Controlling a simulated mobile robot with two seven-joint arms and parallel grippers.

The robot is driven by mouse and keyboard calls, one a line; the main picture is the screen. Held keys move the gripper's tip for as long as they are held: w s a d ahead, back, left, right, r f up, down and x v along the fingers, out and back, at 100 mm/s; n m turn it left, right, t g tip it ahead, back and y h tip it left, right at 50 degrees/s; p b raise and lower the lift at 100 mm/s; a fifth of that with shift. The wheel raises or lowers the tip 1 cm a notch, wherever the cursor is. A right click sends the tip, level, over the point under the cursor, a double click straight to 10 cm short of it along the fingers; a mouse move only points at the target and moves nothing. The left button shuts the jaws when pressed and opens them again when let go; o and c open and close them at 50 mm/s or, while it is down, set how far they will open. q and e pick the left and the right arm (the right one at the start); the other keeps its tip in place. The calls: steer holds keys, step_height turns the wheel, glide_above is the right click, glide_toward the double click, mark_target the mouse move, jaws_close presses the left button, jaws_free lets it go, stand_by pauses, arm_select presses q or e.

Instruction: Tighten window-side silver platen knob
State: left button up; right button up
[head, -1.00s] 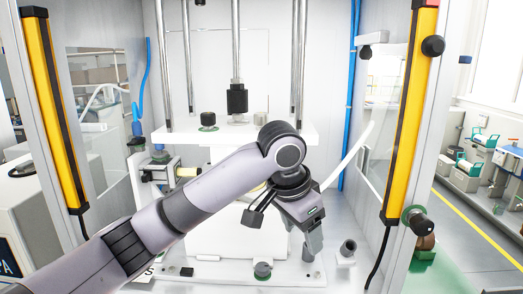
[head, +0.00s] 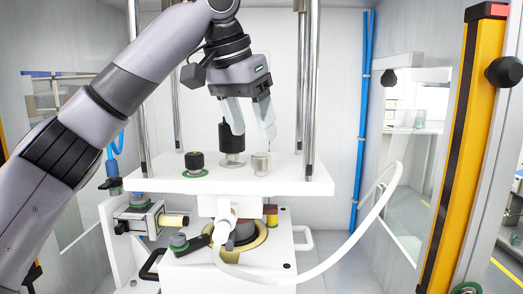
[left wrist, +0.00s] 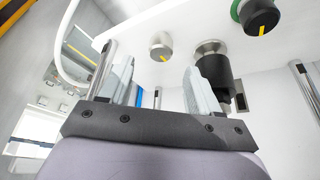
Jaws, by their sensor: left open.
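The silver knob (head: 262,163) stands on the right part of the white platen (head: 290,180). It also shows in the left wrist view (left wrist: 161,46), with a yellow mark on its top. My left gripper (head: 254,133) is open and points down above the platen. Its fingertips are just above and slightly left of the silver knob in the head view, apart from it. In the left wrist view the knob lies beyond the gap between the fingers (left wrist: 160,72). My right gripper is not in view.
A black knob on a green ring (head: 194,161) sits on the platen's left. The black press rod end (head: 231,138) stands close behind my left finger. Steel columns (head: 309,90) flank the platen. A white hose (head: 365,225) curves at the right. A yellow light curtain (head: 455,150) stands far right.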

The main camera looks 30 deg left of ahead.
mark_target(261, 154)
arm_select(q)
steer(key=shift+w+a+f, duration=0.1)
steer(key=shift+w+f, duration=0.1)
steer(key=shift+w, duration=0.05)
steer(key=x, duration=0.6)
steer(key=shift+f, duration=0.3)
steer(key=c, duration=1.1)
